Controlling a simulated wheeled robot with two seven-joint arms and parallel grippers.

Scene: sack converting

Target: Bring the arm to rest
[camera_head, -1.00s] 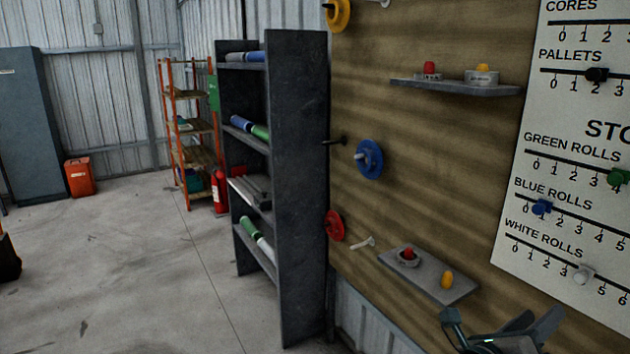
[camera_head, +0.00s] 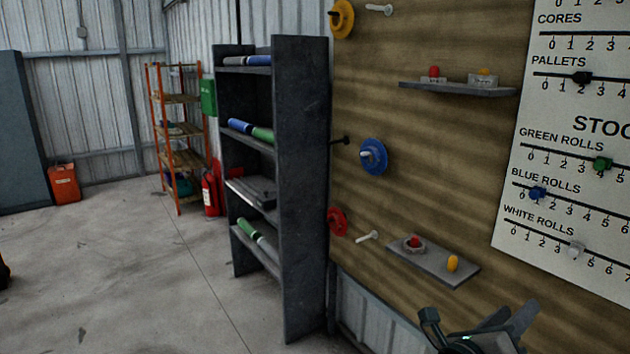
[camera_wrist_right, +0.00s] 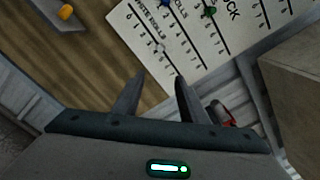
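My right gripper (camera_head: 490,330) shows at the bottom right of the head view, in front of the wooden board and below its lower shelf. In the right wrist view its two fingers (camera_wrist_right: 156,98) stand apart with nothing between them, so it is open and empty. The fingers point toward the lower edge of the board and the white stock chart (camera_wrist_right: 195,35), without visible contact. My left gripper is not in view.
The wooden board (camera_head: 440,190) carries a lower shelf (camera_head: 430,262), an upper shelf (camera_head: 460,90), a blue disc (camera_head: 373,156) and a red disc (camera_head: 337,222). A dark rack (camera_head: 303,190) with rolls stands left of it.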

